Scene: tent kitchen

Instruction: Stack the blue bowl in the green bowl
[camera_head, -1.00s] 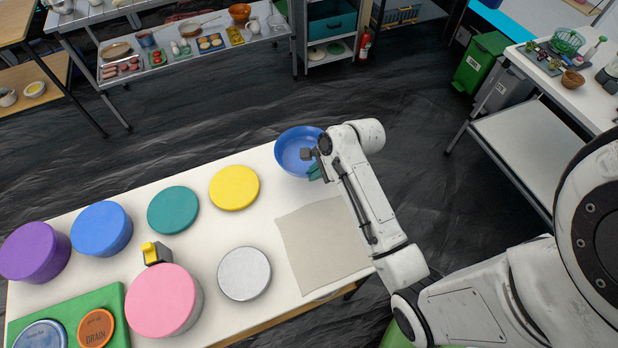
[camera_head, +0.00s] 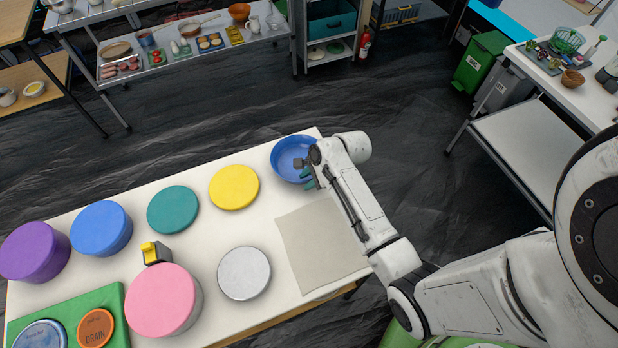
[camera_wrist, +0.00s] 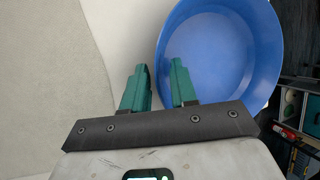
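The blue bowl (camera_head: 287,161) is at the far right corner of the white table, upright or nearly so. It fills the upper right of the wrist view (camera_wrist: 225,55) and looks empty. My gripper (camera_wrist: 159,72) is at the bowl's near side with its two green fingers apart. The bowl's rim lies between them: the right finger overlaps the bowl's inside and the left finger is outside. I see a gap between the fingers and the wall. I cannot make out a separate green bowl on the table. What lies under the blue bowl is hidden.
A beige cloth (camera_head: 318,250) lies in front of the bowl. Yellow (camera_head: 234,187), teal (camera_head: 173,209) and silver (camera_head: 244,273) round lids or tins are to the left. A green mesh basket (camera_head: 568,40) stands on the right counter. The table's far edge is close to the bowl.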

